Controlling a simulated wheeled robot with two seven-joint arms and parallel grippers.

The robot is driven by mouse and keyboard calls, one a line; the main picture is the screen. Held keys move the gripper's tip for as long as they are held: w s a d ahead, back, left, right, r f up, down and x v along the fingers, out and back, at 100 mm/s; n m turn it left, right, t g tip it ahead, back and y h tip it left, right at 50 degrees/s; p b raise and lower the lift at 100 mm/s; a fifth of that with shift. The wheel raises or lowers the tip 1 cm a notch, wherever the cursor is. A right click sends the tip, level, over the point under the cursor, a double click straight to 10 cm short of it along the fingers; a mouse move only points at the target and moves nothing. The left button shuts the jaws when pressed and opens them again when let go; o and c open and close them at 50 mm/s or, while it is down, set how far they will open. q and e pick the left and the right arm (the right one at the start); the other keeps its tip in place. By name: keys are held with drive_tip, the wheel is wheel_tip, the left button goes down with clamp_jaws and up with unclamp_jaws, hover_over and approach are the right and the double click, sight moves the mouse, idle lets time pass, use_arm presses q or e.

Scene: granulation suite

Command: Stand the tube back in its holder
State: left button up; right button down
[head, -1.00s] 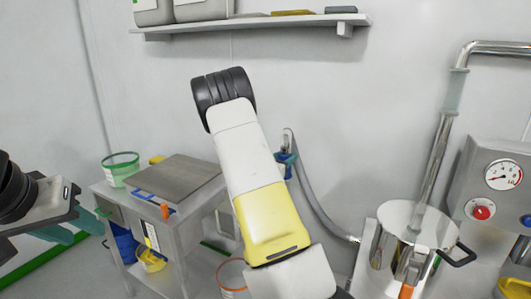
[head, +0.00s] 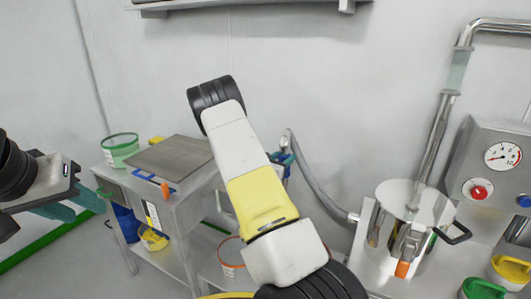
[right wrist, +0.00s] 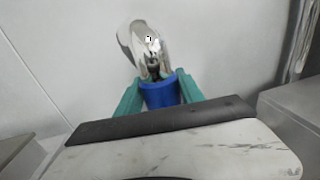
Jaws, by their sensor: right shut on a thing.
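The tube is a grey hose (head: 318,188) with a curved upper end and a blue collar. It runs down to the right to a fitting by the steel pot. My right gripper (right wrist: 160,95) has teal fingers closed around the blue collar (right wrist: 160,94); a shiny curved metal part shows beyond it in the right wrist view. In the head view this gripper (head: 284,163) is partly hidden behind my right arm. My left gripper (head: 72,206) is at the far left, empty, its teal fingers apart. I cannot make out the tube's holder.
A steel pot (head: 408,215) stands right of the hose, beside a gauge panel (head: 497,175). Green and yellow lidded containers (head: 510,272) are at lower right. A steel cart (head: 175,205) with a green-rimmed tub (head: 121,149) stands left. A wall shelf (head: 250,17) is above.

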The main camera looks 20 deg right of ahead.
drive_tip(key=shift+r, duration=0.1)
drive_tip(key=c, duration=0.7)
unclamp_jaws()
drive_tip(key=shift+o, duration=0.2)
drive_tip(key=shift+a, duration=0.1)
drive_tip(key=v, duration=0.7)
drive_tip(key=shift+s+a, duration=0.2)
drive_tip(key=shift+s, duration=0.05)
